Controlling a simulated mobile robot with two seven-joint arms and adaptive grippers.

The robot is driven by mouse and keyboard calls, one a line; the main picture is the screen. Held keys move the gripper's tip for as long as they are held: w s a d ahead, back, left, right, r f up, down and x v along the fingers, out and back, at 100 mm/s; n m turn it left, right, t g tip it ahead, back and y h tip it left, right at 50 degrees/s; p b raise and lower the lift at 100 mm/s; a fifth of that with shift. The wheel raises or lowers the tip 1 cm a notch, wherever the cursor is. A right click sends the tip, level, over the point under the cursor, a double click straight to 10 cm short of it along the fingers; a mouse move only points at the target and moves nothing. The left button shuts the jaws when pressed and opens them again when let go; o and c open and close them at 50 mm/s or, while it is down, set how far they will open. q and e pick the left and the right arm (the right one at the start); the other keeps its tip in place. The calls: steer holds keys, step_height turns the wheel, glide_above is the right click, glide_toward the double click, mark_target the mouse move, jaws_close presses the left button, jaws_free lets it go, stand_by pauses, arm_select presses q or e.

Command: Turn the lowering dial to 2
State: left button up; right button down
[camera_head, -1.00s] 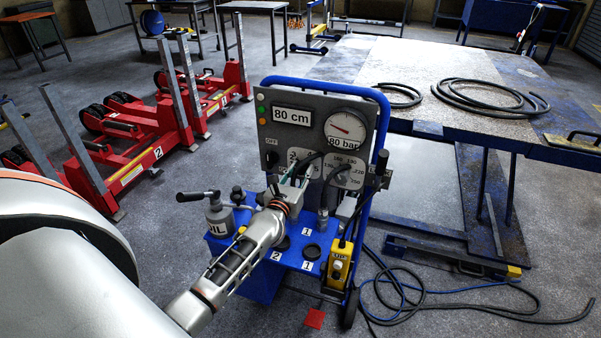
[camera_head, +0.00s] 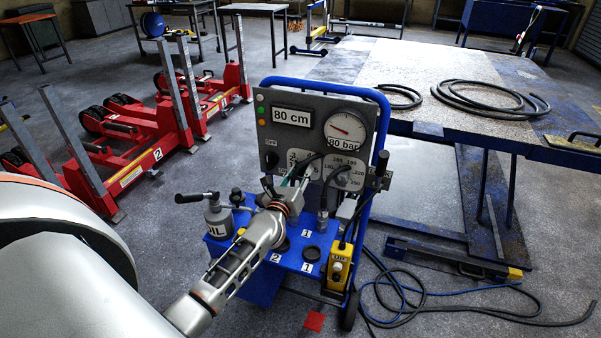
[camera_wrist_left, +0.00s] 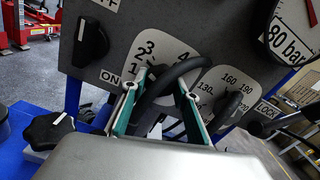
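The lowering dial's white number plate (camera_wrist_left: 145,48) shows 1, 2, 3 and 4 in the left wrist view. My left gripper (camera_head: 296,172) is at this plate. In the left wrist view its two green fingers (camera_wrist_left: 158,90) are apart, on either side of the dial's middle. I cannot tell whether they touch the knob. My right gripper is not in view.
A second black dial (camera_wrist_left: 228,108) with a pressure scale sits close to the right. A black OFF/ON switch (camera_wrist_left: 90,42) is to the left. An oil can (camera_head: 219,217) stands on the cart.

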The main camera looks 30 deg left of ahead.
arm_select(q)
steer(key=o, duration=0.3)
steer(key=shift+o, duration=0.2)
steer(key=v, duration=1.2)
